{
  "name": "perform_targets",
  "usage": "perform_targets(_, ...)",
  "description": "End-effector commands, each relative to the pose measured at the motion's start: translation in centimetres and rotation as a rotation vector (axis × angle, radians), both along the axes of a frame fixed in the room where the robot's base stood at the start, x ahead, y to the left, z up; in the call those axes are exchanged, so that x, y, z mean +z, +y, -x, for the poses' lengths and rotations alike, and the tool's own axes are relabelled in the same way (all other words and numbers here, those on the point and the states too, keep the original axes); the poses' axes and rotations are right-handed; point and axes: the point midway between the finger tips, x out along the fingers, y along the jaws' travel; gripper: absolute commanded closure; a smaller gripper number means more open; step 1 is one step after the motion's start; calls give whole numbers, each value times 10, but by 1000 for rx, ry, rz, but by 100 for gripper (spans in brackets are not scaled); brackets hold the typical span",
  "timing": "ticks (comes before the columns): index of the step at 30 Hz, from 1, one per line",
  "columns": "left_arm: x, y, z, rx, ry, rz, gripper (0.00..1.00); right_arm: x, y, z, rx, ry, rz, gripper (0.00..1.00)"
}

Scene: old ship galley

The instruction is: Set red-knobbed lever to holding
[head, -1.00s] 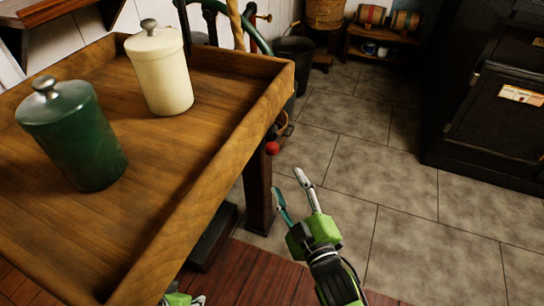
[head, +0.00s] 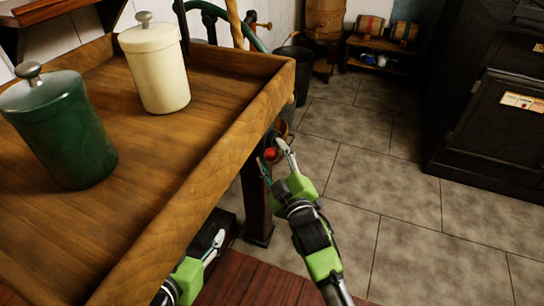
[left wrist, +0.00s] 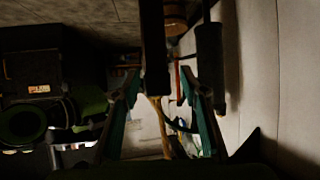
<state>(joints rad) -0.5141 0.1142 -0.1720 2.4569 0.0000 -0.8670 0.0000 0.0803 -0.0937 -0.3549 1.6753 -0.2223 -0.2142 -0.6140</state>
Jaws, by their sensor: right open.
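The lever's red knob (head: 271,154) shows just past the right edge of the wooden tray-topped table, low beside its leg. The rest of the lever is mostly hidden by the table and my gripper. My right gripper (head: 276,160) is open, with its fingertips on either side of the knob in the picture. I cannot tell whether they touch it. My left gripper (head: 214,245) is low beside the table, partly hidden by its edge. In the left wrist view its two fingers (left wrist: 158,80) stand apart with nothing clearly held between them. No holding mark is readable.
The table's raised rim (head: 215,140) stands left of my right arm. A green canister (head: 58,135) and a cream canister (head: 158,72) stand on it. A dark bucket (head: 293,72) is behind. A black cabinet (head: 500,130) stands right, with clear tiled floor between.

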Motion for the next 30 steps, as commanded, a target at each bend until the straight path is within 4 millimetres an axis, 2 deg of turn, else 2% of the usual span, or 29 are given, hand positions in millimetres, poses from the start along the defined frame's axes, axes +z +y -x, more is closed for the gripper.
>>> perform_targets(6, 10, -3, -7, -3, -53, 12, 60, 0, 3, -8, 0, 0, -1, 55)
perform_targets(13, 11, -3, -7, -3, -55, 13, 60, 0, 3, -8, 1, 1, -1, 55)
perform_targets(14, 11, -3, -7, -3, -54, 13, 60, 0, 3, -8, 1, 1, -1, 60)
perform_targets(18, 10, -3, -7, -3, -54, 13, 60, 0, 3, -8, 1, 1, -1, 97)
perform_targets(19, 10, -3, -7, -3, -54, 13, 60, 0, 3, -8, 1, 1, -1, 100)
perform_targets(27, 8, -3, -5, -3, -37, 9, 60, 1, 3, -9, 0, 5, -2, 100)
perform_targets(30, -3, 2, 4, 3, 25, -7, 60, 2, 3, -11, 0, 13, -4, 100)
